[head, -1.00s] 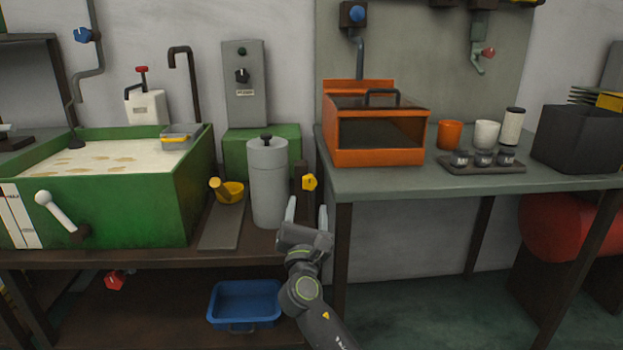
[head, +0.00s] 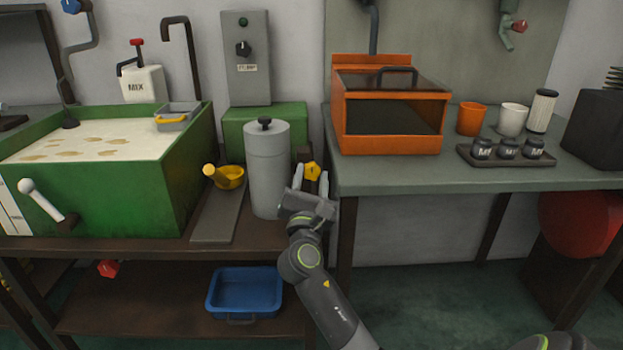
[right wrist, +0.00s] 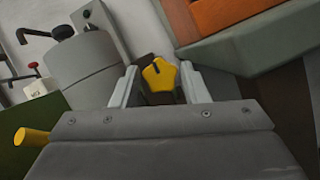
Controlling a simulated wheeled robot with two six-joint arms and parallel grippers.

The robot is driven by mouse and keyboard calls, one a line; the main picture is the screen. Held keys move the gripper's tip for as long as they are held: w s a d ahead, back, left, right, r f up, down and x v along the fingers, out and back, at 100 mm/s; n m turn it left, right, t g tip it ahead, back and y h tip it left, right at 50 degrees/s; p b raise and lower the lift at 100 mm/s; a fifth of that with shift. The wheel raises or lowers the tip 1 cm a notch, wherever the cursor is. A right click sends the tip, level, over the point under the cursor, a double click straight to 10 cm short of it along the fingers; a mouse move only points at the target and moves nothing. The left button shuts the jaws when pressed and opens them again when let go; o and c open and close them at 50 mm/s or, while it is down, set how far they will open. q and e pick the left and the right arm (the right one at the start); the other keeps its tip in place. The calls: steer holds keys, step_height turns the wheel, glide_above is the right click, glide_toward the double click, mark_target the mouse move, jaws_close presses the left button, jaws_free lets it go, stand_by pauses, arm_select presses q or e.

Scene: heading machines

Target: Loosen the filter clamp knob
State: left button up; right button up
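The yellow clamp knob (head: 312,171) sits on a short dark post to the right of the grey filter cylinder (head: 267,175). In the right wrist view the knob (right wrist: 160,76) shows a dark slot mark pointing up and left. My right gripper (head: 310,178) is open, with one pale finger on each side of the knob. In the right wrist view, the gripper (right wrist: 158,82) has a small gap on the knob's left; I cannot tell whether the right finger touches it. My left gripper is not in view.
The grey bench (head: 400,176) with an orange box (head: 392,142) stands close on the right. A yellow cup with a handle (head: 229,177) and a green tank (head: 180,170) are on the left. A blue tray (head: 244,290) lies on the shelf below.

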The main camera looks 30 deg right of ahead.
steer(key=c, duration=0.6)
